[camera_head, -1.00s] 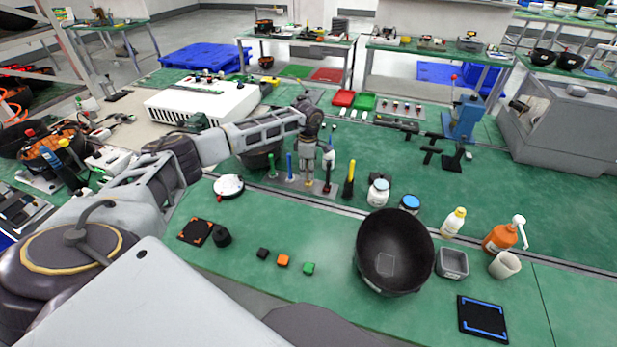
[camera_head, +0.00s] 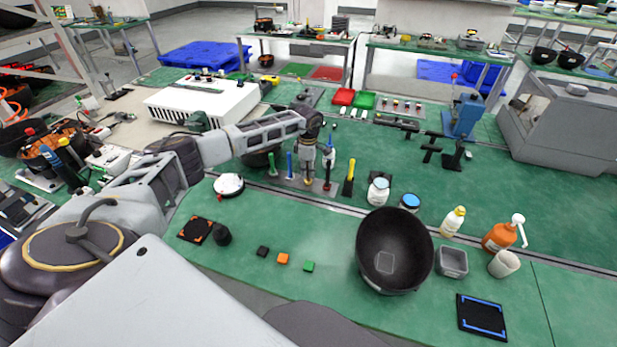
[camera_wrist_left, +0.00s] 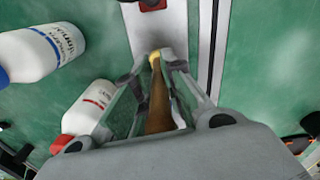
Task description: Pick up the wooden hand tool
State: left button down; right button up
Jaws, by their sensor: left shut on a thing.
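The wooden hand tool (camera_wrist_left: 157,108) shows in the left wrist view as a brown handle with a yellowish tip, between the fingers of my left gripper (camera_wrist_left: 160,72). In the head view my left gripper (camera_head: 308,172) points down over the tool rack (camera_head: 318,187), with the tool mostly hidden by the fingers. The gripper is shut on the tool. The tool stands about upright, its lower end at or just above the rack; I cannot tell whether it touches. My right gripper is not in view.
On the rack, a blue tool (camera_head: 290,166) and a green tool (camera_head: 271,166) stand left of the gripper, and a yellow-and-black one (camera_head: 349,178) right. A black bowl (camera_head: 365,250) stands front right.

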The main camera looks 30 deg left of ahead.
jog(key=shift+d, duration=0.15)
pick_arm(q)
jog(key=shift+r, duration=0.1)
notch_tip(320, 180, up, 9)
jog(key=shift+f+b, duration=0.1)
jog(key=shift+b, duration=0.5)
jog(key=shift+r, duration=0.5)
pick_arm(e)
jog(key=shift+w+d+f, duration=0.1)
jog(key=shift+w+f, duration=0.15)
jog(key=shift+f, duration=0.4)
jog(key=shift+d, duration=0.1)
